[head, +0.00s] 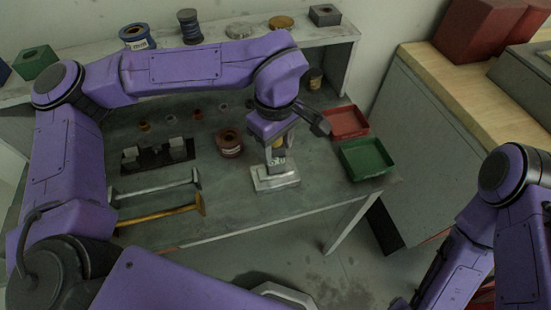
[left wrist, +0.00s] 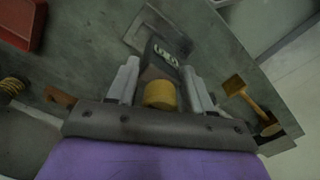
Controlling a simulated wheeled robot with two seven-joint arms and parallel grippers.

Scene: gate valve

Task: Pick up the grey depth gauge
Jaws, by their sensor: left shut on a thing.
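The grey depth gauge (head: 279,161) stands upright over a pale flat base block (head: 275,179) on the workbench; I cannot tell if it touches the block. In the left wrist view its dark body with a pale digit display (left wrist: 165,54) lies just beyond the fingers. My left gripper (head: 278,146) is above the bench, pointing down, shut on the gauge. In the left wrist view a yellow round part (left wrist: 160,95) sits between the two fingers (left wrist: 162,88). My right arm shows at the right edge of the head view, but its gripper is out of view.
A red tray (head: 346,122) and a green tray (head: 367,158) are right of the gauge. A copper-coloured spool (head: 229,143) is close on its left. A shelf with spools (head: 190,27) runs behind.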

